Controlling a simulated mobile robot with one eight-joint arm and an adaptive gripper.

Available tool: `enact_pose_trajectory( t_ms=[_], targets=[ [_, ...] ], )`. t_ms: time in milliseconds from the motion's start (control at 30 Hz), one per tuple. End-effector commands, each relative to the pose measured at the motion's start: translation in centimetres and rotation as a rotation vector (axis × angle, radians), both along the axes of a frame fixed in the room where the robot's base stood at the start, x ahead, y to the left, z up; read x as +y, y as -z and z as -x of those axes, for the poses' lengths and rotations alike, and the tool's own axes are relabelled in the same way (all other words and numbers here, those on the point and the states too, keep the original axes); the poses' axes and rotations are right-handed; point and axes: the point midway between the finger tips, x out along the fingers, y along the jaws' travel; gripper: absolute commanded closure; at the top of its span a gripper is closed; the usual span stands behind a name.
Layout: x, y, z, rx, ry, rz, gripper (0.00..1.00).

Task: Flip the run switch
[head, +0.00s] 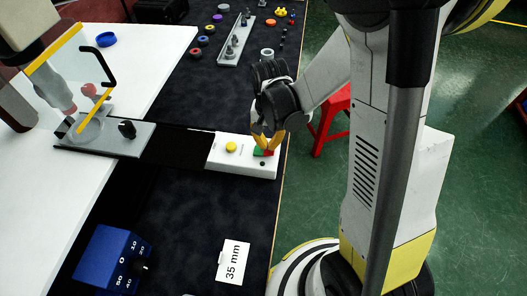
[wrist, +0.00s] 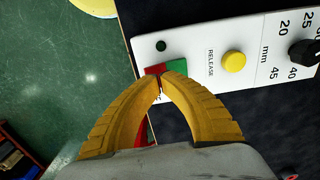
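The run switch is a small red and green rocker (wrist: 168,67) on a white control panel (wrist: 200,40). In the head view the rocker (head: 259,153) sits near the panel's right end, its green half to the left and red half to the right. My gripper (wrist: 163,77) has two yellow curved fingers with their tips together. The tips are right at the rocker and cover part of it. In the head view my gripper (head: 266,149) points down over the rocker. I cannot tell whether the tips touch it. Nothing shows held between them.
A yellow RELEASE button (wrist: 233,62) and a black mm-scale knob (wrist: 304,53) are on the same panel. A blue dial box (head: 112,258) and a "35 mm" card (head: 233,262) lie nearer. A red stool (head: 332,120) stands beside the table. A clear-shielded fixture (head: 95,135) is left.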

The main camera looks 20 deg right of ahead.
Motion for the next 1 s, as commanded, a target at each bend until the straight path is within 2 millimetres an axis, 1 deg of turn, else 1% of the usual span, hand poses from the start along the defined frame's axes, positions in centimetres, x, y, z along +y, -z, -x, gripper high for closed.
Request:
enact_pose_trajectory(
  t_ms=[1000],
  targets=[
    [0.0, 1.7, 0.0, 0.000, 0.000, 0.000, 1.00]
  ],
)
